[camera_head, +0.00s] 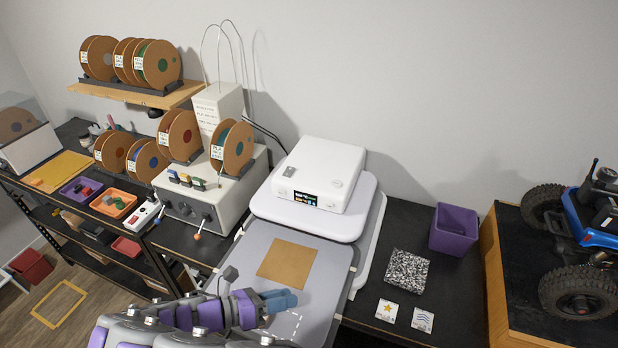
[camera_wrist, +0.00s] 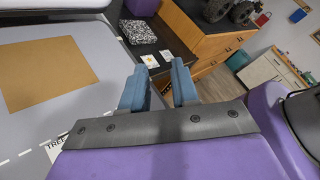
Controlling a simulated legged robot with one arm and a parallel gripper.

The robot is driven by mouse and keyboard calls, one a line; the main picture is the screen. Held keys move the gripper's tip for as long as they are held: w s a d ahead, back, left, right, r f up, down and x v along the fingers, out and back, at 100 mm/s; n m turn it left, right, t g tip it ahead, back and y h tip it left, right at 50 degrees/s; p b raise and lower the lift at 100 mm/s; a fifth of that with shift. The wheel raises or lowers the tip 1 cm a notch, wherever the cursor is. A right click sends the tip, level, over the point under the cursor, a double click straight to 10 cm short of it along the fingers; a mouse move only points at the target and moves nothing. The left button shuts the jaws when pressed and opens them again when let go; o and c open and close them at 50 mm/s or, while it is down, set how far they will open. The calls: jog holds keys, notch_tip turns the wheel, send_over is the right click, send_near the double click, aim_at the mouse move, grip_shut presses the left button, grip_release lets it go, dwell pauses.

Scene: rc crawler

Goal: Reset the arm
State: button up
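My purple and grey arm reaches in from the bottom of the head view. My gripper (camera_head: 280,300) has blue fingers and is above the front part of the grey printer bed, just in front of a tan square sheet (camera_head: 287,264). In the wrist view my gripper (camera_wrist: 160,82) shows its two blue fingers apart with a gap between them. Nothing is seen between the fingers. The tan sheet also shows at the left of the wrist view (camera_wrist: 44,72).
A white printer (camera_head: 318,175) stands behind the bed. A speckled block (camera_head: 407,271), two cards (camera_head: 404,314) and a purple bin (camera_head: 453,229) are to the right. A blue crawler (camera_head: 590,230) stands on a wooden cabinet. Spools (camera_head: 160,64) and trays fill the left.

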jog(key=s+d+r+m+g+y+b, duration=0.25)
jog(key=d+m+g, duration=0.25)
jog(key=d+m, duration=0.4)
jog(key=s+d+r+m+g+y+b, duration=0.2)
jog(key=s+d+m+g+b, duration=0.15)
jog(key=d+m, duration=0.6)
jog(key=s+d+f+m+y+b, duration=0.1)
jog(key=s+f+m+y+b, duration=0.1)
jog(key=s, duration=0.5)
jog(key=s+d+f+m+y+b, duration=0.1)
jog(key=s+f+m+y+b, duration=0.1)
jog(key=s+m+y+b, duration=0.3)
jog(key=s+m+y, duration=0.2)
jog(key=m, duration=0.2)
jog(key=shift+s+d+f, duration=0.3)
jog(key=shift+d, duration=0.05)
